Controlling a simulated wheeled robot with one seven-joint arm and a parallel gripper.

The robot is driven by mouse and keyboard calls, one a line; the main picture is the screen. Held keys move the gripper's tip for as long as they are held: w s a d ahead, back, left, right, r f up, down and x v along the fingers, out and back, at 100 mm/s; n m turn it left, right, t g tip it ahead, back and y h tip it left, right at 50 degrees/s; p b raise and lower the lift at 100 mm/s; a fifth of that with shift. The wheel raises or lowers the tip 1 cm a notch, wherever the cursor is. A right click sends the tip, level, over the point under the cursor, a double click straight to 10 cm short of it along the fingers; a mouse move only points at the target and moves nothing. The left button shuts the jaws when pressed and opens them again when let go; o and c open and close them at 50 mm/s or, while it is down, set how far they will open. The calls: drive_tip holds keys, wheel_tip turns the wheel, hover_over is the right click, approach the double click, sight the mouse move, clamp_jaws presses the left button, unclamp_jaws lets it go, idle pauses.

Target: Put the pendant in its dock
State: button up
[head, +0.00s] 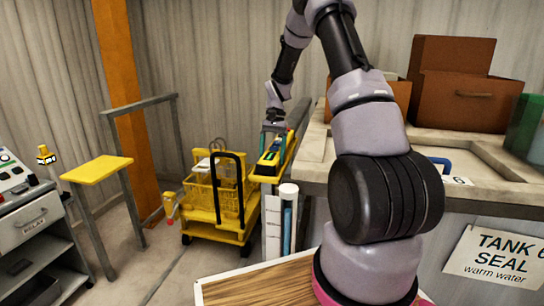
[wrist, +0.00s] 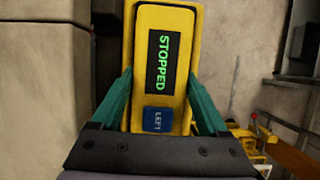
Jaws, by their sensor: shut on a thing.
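The pendant (wrist: 166,62) is a yellow box with a dark screen reading STOPPED in green and a blue LEFT label. My gripper (wrist: 159,76) is shut on it, with one green finger along each side. A wider yellow edge shows around the pendant; I cannot tell whether it is the dock or part of the pendant. In the head view my gripper (head: 273,127) points down beside the tank's left end, over a long yellow shape with a dark top (head: 270,158). The fingertips are small there, and I cannot make out the dock separately.
A yellow cart (head: 215,195) with a basket stands on the floor behind. A yellow-topped stand (head: 97,169) and a grey control cabinet (head: 28,215) are at left. The tank (head: 465,165) with brown boxes (head: 468,100) fills the right.

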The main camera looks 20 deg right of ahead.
drive_tip(key=o, duration=1.4)
drive_tip(key=shift+s+f, duration=0.25)
drive_tip(key=shift+f, duration=0.3)
drive_tip(key=v, duration=1.3)
drive_tip(key=shift+w+a+r, duration=0.1)
drive_tip(key=shift+a+r, duration=0.05)
drive_tip(key=shift+a, duration=0.05)
drive_tip(key=s+a+r+n+t+h, duration=0.1)
drive_tip(key=s+a+r+t, duration=0.3)
drive_tip(key=s+r, duration=0.85)
drive_tip(key=shift+s+a+r+n+t, duration=0.25)
drive_tip(key=shift+s+a+r+t, duration=0.7)
drive_tip(key=shift+s, duration=1.95)
drive_tip(key=shift+s+a+r+n+t, duration=0.3)
drive_tip(key=shift+s+r+t, duration=0.7)
drive_tip(key=shift+s, duration=1.9)
drive_tip(key=shift+s+a+r+n+t, duration=0.25)
drive_tip(key=shift+s+a+r+t, duration=0.3)
drive_tip(key=shift+s+t, duration=1.65)
drive_tip(key=shift+s+f+g, duration=0.1)
drive_tip(key=shift+s+g, duration=0.65)
drive_tip(key=shift+s, duration=0.05)
